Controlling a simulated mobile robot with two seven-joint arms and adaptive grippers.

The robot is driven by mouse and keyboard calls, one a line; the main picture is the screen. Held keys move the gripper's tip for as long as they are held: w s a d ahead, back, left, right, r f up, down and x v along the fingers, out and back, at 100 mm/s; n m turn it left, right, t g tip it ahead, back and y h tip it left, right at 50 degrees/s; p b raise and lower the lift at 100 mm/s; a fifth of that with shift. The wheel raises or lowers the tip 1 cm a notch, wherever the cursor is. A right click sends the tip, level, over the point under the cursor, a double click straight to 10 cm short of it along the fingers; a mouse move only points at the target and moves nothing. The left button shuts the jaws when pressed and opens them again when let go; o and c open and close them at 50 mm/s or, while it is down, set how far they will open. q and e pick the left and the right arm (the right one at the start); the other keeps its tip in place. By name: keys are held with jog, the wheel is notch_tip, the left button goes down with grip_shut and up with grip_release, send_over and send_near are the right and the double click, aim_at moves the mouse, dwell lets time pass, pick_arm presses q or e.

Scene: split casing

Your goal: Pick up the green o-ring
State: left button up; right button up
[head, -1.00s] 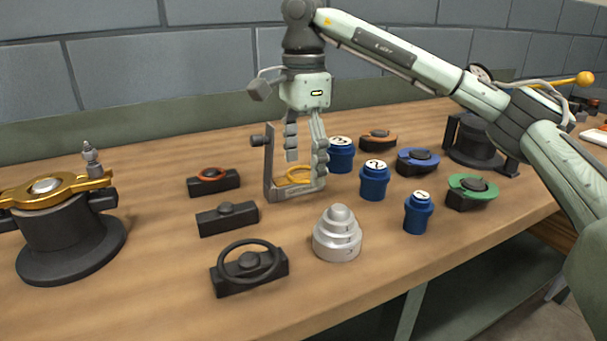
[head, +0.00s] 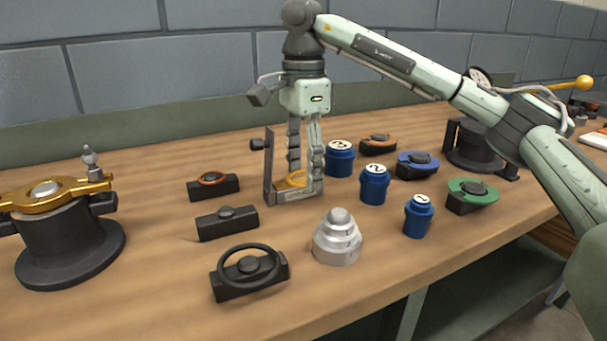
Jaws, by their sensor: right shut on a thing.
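The green o-ring (head: 459,187) lies around the raised knob of a black holder at the right of the table in the head view. My right gripper (head: 304,176) points down at a grey bracket (head: 270,166), to the left of the green o-ring and well apart from it. Its fingers are shut on a yellow ring (head: 288,182) at the bracket's base. The fingers hide part of this ring. My left gripper is not in view.
Blue numbered cups (head: 374,185) stand between the bracket and the green o-ring. A blue ring holder (head: 418,166) and an orange ring holder (head: 378,143) are behind. A stepped silver cone (head: 338,240) stands in front. Black holders and a gold-topped casing (head: 62,235) are at left.

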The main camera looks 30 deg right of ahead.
jog(key=shift+r, duration=0.15)
jog(key=shift+r, duration=0.25)
notch_tip(320, 180, up, 4)
jog(key=shift+r+p, duration=0.2)
jog(key=shift+p, duration=0.3)
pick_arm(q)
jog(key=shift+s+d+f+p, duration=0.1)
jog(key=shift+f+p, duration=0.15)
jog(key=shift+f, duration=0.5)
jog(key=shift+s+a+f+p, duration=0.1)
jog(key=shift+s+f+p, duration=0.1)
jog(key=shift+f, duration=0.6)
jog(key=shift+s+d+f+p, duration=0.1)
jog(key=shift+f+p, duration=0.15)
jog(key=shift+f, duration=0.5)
pick_arm(e)
jog(key=shift+r, duration=2.65)
